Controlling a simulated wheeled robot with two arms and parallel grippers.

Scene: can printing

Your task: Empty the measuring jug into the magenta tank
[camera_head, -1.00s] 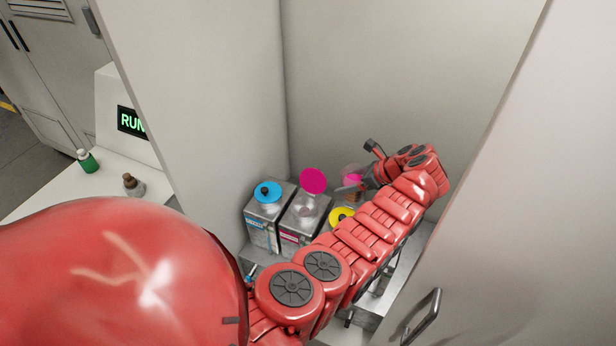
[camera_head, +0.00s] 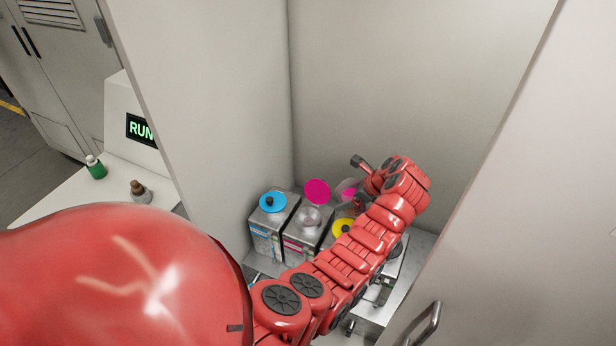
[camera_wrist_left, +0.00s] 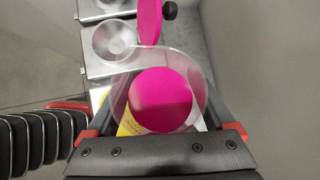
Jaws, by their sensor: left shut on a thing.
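My left gripper (camera_head: 358,201) is shut on the clear measuring jug (camera_head: 346,188), just right of the magenta tank's raised lid. In the left wrist view the jug (camera_wrist_left: 190,66) sits between the fingers, with magenta ink inside; its exact tilt is hard to tell. The magenta tank (camera_head: 300,240) is a grey metal box with a clear, round filling opening on top and its magenta lid (camera_head: 317,191) standing open behind. The opening (camera_wrist_left: 114,38) lies beyond the jug's rim in the left wrist view, up and left. No pouring stream shows. My right gripper is not in view.
The cyan-capped tank (camera_head: 268,230) stands left of the magenta one. A yellow cap (camera_head: 342,228) lies to its right, partly behind my arm. Cabinet walls close in at the left, back and right.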

